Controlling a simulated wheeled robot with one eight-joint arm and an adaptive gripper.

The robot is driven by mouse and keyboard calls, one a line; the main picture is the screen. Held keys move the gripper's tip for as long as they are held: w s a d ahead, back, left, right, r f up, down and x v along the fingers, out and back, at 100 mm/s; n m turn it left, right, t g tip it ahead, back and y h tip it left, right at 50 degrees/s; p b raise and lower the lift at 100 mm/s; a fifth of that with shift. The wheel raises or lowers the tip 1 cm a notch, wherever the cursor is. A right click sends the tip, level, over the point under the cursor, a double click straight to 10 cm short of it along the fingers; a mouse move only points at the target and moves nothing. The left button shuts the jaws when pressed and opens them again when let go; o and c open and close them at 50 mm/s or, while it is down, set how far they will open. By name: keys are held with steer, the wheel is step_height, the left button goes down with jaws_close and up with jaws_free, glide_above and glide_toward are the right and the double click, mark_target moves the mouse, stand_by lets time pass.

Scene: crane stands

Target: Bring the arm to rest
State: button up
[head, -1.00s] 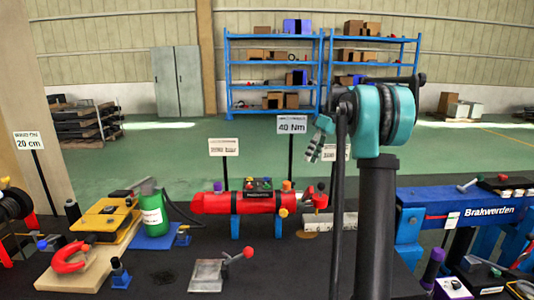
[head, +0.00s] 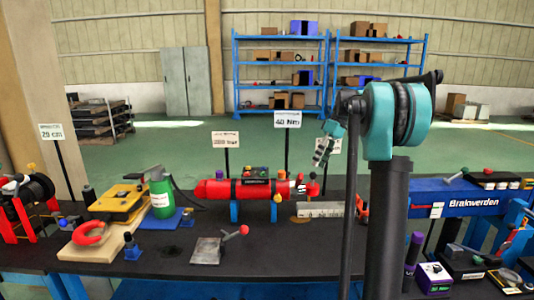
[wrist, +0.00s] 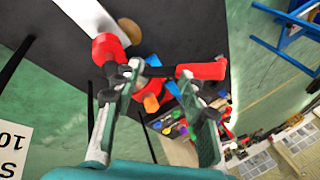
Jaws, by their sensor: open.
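My gripper (head: 326,142) is raised above the far side of the dark bench in the head view, beside the 40 Nm sign. In the wrist view my gripper (wrist: 160,110) has its two fingers spread wide with nothing held between them. The red cylinder (head: 225,188) on blue stands lies on the bench below and left of it. My teal arm joint and dark arm links hide part of the bench and shelves on the right.
Signs on poles, such as the 40 Nm sign (head: 287,119), rise behind.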

steer(key=s+f+m+t+h, duration=0.1)
steer(key=s+f+m+t, duration=0.1)
steer(key=s+f, duration=0.6)
steer(key=s+f+m+t+h, duration=0.2)
steer(key=s+f+m, duration=0.2)
steer(key=s+f, duration=0.4)
steer(key=s+a+f+m+t+h, duration=0.1)
steer(key=s+f, duration=0.8)
steer(key=s, duration=0.9)
steer(key=shift+m+t+h, duration=0.3)
steer(key=shift+m+t, duration=0.4)
steer(key=shift+m, duration=0.5)
